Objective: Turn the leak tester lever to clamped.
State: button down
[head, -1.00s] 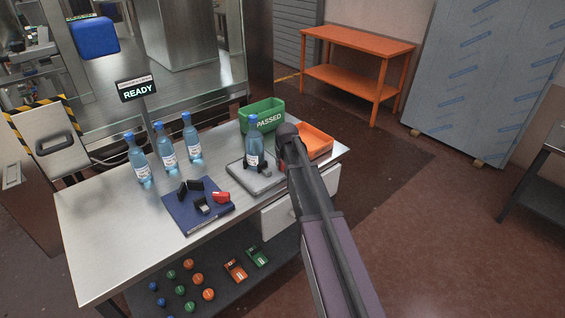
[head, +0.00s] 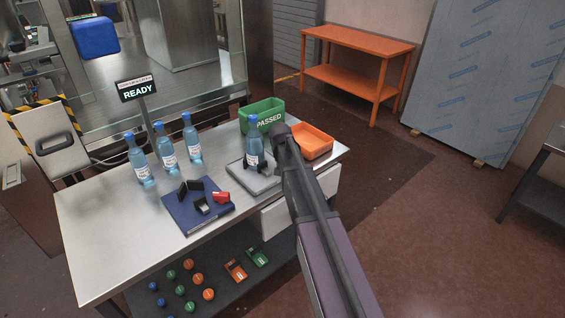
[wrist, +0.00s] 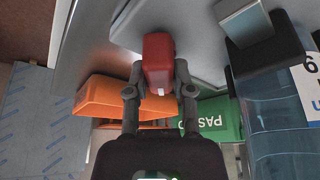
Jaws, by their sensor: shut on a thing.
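The leak tester (head: 246,182) is a flat grey plate with dark clamp parts on the steel table. A blue-capped bottle (head: 252,143) stands upright on it; its side also shows at the right of the wrist view (wrist: 275,125). The lever's red handle (wrist: 158,62) lies between the two fingers of my gripper (wrist: 160,82) in the wrist view, and the gripper is shut on it. In the head view my arm hides the handle and most of the fingers. I cannot tell the lever's marked position.
Several bottles (head: 166,153) stand left. A sign (head: 137,90) reads READY.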

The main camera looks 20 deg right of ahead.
jog(key=shift+c, duration=2.4)
grip_release()
jog(key=shift+n, duration=0.5)
jog(key=shift+n+y, duration=1)
jog(key=shift+n, duration=1.1)
jog(key=shift+n+y, duration=0.55)
jog(key=shift+n, duration=0.85)
jog(key=shift+n+y, duration=0.55)
jog(key=shift+n, duration=0.85)
jog(key=shift+s+r+p, duration=0.1)
jog(key=shift+r+p, duration=0.35)
jog(key=p+v, duration=1.2)
jog(key=v, duration=0.1)
jog(key=s+a+f+m+g+h+b, duration=0.1)
jog(key=s+a+f+m+g+b, duration=0.1)
jog(key=s, duration=1)
jog(key=s+a+f+m+g+h+b, duration=0.1)
jog(key=s+a+f+m+g+b, duration=0.1)
jog(key=s+a+f+m+b, duration=0.2)
jog(key=shift+s+a+f+b, duration=1.75)
jog(key=shift+s+f+b, duration=1.15)
jog(key=shift+s, duration=1.45)
